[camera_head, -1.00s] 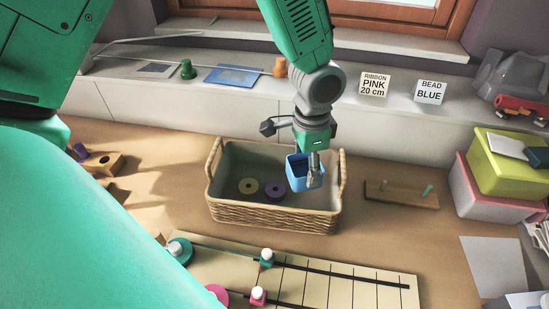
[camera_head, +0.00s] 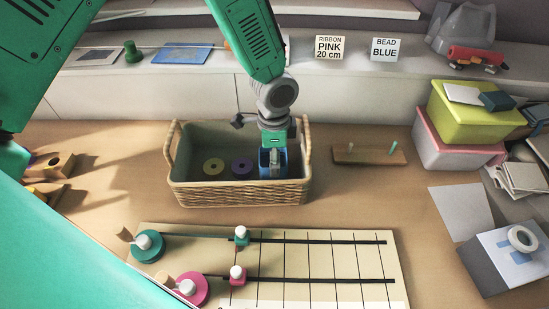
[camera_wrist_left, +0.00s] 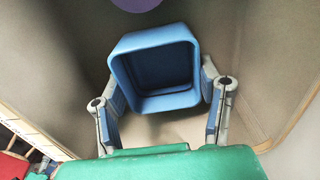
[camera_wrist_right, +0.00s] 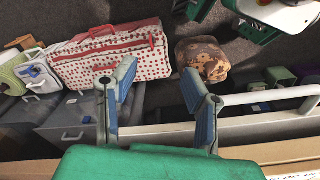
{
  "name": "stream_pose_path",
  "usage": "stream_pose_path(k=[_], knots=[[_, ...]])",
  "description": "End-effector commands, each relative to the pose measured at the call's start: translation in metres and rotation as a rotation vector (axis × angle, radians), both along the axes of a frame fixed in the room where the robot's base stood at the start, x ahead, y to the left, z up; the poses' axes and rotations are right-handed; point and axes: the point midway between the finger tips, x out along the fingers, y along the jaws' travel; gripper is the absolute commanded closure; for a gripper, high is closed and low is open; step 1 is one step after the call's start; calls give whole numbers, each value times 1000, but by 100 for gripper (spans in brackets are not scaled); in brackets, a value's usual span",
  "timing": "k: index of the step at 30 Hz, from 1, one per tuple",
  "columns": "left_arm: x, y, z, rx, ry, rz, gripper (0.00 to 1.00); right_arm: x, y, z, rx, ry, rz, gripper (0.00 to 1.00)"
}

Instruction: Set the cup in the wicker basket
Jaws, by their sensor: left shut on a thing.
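The blue square cup (camera_head: 264,170) is inside the wicker basket (camera_head: 238,194), at its right end in the head view. My left gripper (camera_head: 276,157) reaches down into the basket and is shut on the cup. In the left wrist view the cup (camera_wrist_left: 134,75) sits between my left fingers (camera_wrist_left: 160,90), with its open mouth facing the camera and the grey basket lining around it. Whether the cup's bottom touches the basket floor cannot be told. My right gripper (camera_wrist_right: 157,75) is open and empty in the right wrist view, away from the basket.
A lined board with sliders (camera_head: 320,258) lies in front. A wooden peg rack (camera_head: 368,154) and stacked boxes (camera_head: 462,110) stand to the right.

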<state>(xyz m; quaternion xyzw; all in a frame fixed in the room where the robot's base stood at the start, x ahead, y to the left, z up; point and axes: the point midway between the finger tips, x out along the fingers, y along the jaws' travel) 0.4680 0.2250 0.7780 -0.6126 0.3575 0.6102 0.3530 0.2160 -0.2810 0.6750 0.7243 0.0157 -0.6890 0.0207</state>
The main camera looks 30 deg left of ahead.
Motion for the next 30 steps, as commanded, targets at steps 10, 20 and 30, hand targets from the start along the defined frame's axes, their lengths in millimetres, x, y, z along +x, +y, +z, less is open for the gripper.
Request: stream_pose_path(k=[10,20,30], knots=[[0,0,-5,0,-1,1,67,0,0,-1,0,0,0,60],[0,0,-5,0,-1,1,21,0,0,-1,0,0,0,60],[1,0,43,-2,-7,2,21,0,0,8,0,0,0,60]])
